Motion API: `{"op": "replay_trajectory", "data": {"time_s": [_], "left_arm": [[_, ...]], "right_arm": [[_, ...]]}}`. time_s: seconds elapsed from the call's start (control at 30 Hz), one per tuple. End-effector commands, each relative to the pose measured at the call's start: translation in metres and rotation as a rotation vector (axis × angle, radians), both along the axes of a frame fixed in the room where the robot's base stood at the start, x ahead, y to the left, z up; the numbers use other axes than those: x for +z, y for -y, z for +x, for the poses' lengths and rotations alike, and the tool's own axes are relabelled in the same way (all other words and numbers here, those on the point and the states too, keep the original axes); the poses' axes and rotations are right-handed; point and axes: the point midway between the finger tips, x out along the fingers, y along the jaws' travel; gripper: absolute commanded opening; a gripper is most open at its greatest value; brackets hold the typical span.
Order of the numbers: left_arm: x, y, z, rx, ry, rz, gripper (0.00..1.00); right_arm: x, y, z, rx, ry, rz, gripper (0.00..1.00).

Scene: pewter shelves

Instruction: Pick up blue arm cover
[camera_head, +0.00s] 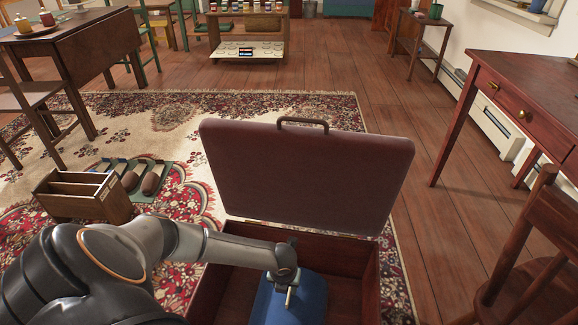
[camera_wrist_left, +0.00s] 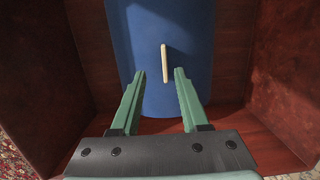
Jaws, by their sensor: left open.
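The blue arm cover (camera_head: 312,298) lies inside an open dark red chest (camera_head: 367,293). In the left wrist view the cover (camera_wrist_left: 188,40) is a broad blue curved surface, with a thin beige bar (camera_wrist_left: 164,63) on it. My left gripper (camera_wrist_left: 154,76) is open over the cover, its green fingers apart on either side of the bar's lower end. I cannot tell whether the fingertips touch the cover. In the head view my left arm reaches into the chest and hides part of the cover; the gripper is mostly hidden there. My right gripper is not in view.
The chest's raised lid (camera_head: 305,175) stands behind the cover, and the chest walls (camera_wrist_left: 275,80) enclose the gripper. A wooden divided box (camera_head: 85,193) and a green tray (camera_head: 148,193) sit on the rug at left. A desk (camera_head: 530,95) and chair (camera_head: 535,250) stand at right.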

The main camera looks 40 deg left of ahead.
Motion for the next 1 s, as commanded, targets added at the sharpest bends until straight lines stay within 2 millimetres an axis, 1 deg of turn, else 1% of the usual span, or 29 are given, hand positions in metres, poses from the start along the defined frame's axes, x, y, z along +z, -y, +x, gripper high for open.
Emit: {"op": "replay_trajectory", "data": {"time_s": [0.17,0.33,0.43,0.53,0.73,1.0], "left_arm": [[-0.012,0.002,0.001,0.0,0.001,-0.001,0.45],[-0.037,0.006,0.004,0.001,0.001,-0.002,0.45],[-0.05,0.004,0.006,0.003,0.0,0.0,0.45],[-0.054,0.004,0.007,0.001,0.001,0.0,0.45],[-0.052,0.004,0.007,0.001,0.001,0.0,0.45],[-0.052,0.004,0.007,0.001,0.001,0.0,0.15]], "right_arm": [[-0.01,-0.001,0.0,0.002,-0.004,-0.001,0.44],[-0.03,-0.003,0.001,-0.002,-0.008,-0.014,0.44],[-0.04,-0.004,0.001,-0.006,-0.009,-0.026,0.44],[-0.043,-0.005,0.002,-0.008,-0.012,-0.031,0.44],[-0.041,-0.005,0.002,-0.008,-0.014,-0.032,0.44],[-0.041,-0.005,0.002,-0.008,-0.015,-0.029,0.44]]}}
